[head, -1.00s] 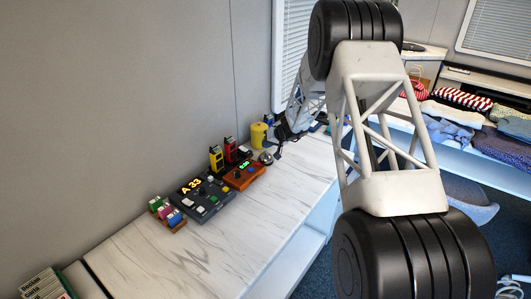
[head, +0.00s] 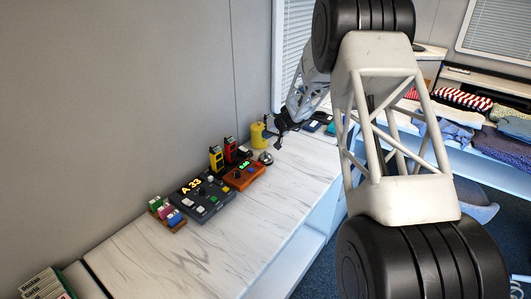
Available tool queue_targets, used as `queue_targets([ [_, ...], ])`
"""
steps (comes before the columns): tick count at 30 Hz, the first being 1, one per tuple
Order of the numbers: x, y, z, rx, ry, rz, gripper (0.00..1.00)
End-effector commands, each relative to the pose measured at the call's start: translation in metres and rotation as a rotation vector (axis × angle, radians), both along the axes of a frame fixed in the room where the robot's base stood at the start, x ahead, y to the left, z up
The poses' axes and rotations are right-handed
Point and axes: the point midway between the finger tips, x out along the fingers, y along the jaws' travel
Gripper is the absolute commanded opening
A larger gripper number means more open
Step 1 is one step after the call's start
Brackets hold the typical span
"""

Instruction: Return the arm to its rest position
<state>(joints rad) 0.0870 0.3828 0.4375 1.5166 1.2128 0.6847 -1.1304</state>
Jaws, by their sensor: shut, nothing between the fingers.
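My gripper (head: 280,139) shows small and dark at the far part of the marble-topped counter (head: 225,249). It is shut and holds nothing. It is close to a yellow cylinder (head: 258,136) and a round silver-and-dark knob-like thing (head: 266,158). I cannot tell whether it touches either of them. My arm fills much of the right side and hides part of the room behind it.
A dark console (head: 204,204) reading "A 33", an orange device (head: 244,176), yellow (head: 216,159) and red (head: 230,150) handhelds and a rack of small coloured blocks (head: 167,213) stand on the counter. Folded clothes (head: 463,98) lie at right. The near counter is bare.

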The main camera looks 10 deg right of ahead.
Motion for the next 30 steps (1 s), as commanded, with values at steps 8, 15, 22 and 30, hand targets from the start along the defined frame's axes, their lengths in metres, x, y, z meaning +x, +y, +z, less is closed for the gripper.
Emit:
queue_targets([
  [8, 0.000, 0.000, 0.000, 0.000, 0.000, 0.000, 0.00],
  [15, -0.001, 0.000, 0.001, -0.001, 0.000, 0.001, 0.00],
  [22, -0.015, 0.003, 0.020, -0.007, 0.008, 0.009, 0.00],
  [30, -0.064, 0.011, 0.071, -0.031, 0.045, 0.030, 0.00],
])
